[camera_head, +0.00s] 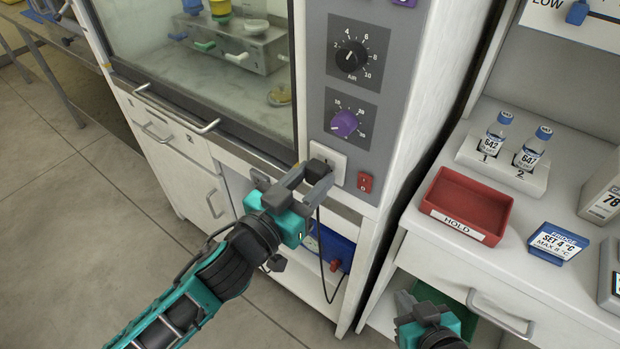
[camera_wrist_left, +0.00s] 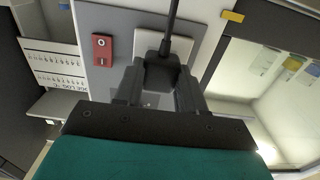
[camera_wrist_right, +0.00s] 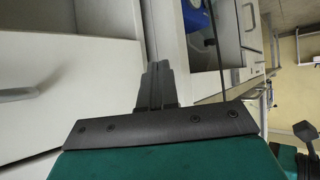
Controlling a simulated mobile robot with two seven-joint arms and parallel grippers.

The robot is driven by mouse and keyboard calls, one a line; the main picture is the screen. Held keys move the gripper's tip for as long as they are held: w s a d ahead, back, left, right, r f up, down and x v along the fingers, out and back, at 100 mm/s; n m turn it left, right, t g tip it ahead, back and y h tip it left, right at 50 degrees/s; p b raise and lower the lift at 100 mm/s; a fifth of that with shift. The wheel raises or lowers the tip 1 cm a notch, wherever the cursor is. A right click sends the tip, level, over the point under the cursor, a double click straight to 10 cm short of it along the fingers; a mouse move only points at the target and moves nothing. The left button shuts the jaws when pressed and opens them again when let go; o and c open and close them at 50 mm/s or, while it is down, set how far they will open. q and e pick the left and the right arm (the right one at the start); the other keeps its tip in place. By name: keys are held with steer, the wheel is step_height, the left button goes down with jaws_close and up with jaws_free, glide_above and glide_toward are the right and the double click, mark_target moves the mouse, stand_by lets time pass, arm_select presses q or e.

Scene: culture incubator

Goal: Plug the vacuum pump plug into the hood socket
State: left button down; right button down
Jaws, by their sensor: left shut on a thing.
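My left gripper (camera_head: 318,174) is shut on the black vacuum pump plug (camera_wrist_left: 162,74), right at the hood's front panel. The white socket plate (camera_head: 329,152) is directly behind the plug; it also shows in the left wrist view (camera_wrist_left: 148,42). The plug covers the socket holes, and I cannot tell whether it touches the plate or is seated. A black cord (camera_wrist_left: 173,22) runs from the plug and hangs down towards the blue pump (camera_head: 334,247) under the hood. My right gripper (camera_wrist_right: 156,86) is empty, with its fingers together, low in front of the right-hand bench.
A red switch (camera_head: 365,182) is just right of the socket, below a purple knob (camera_head: 344,123) and a black dial (camera_head: 351,56). The hood handle (camera_head: 178,108) lies to the left. A red HOLD tray (camera_head: 466,204) stands on the right bench, above a drawer handle (camera_head: 500,314).

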arm_select(q)
steer(key=shift+p, duration=0.35)
stand_by(0.7)
steer(key=shift+w+d, duration=0.25)
steer(key=shift+w, duration=0.15)
stand_by(0.5)
steer(key=c, duration=0.6)
jaws_free()
steer(key=v, duration=1.2)
steer(key=shift+s+a+b, duration=0.2)
steer(key=shift+s+b, duration=0.15)
steer(key=shift+b, duration=0.05)
steer(key=s+a+f+n+g+y, duration=0.1)
steer(key=a+f+y, duration=0.2)
steer(key=f, duration=0.3)
steer(key=s+a+f+n+g+y, duration=0.1)
steer(key=a+f+n+y, duration=0.1)
steer(key=a+f, duration=0.2)
steer(key=s+a+f+n+g+y, duration=0.1)
steer(key=a+f+y, duration=0.2)
steer(key=f, duration=0.6)
steer(key=shift+s+a+f+n+g+y, duration=0.25)
steer(key=shift+a+f+n+g+y, duration=0.05)
steer(key=shift+a+g, duration=0.1)
